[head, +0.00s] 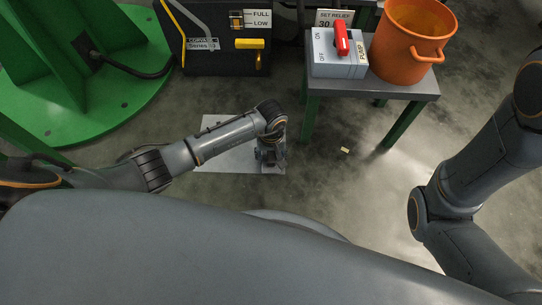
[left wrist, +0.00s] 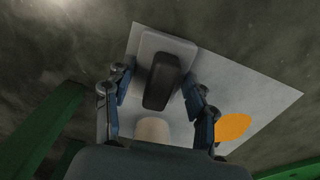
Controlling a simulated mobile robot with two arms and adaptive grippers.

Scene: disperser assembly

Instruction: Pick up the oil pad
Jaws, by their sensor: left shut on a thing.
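A thin pale sheet (head: 235,161) lies flat on the floor, partly hidden by my left arm. In the left wrist view the sheet (left wrist: 250,88) bears a round orange patch (left wrist: 232,127). A smaller light grey plate with a raised dark block (left wrist: 162,80) shows over the sheet, between my fingers; I cannot tell which of these is the oil pad. My left gripper (head: 271,158) points down at the sheet's right end. In the left wrist view the left gripper (left wrist: 160,85) has its fingers on both sides of the plate, shut on it. My right gripper is not in view.
A grey table (head: 405,91) with green legs bears an orange bucket (head: 405,45) and a switch box with a red lever (head: 341,38). A black machine (head: 215,45) and a green round base (head: 95,105) stand at the back left. Floor right of the sheet is mostly clear.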

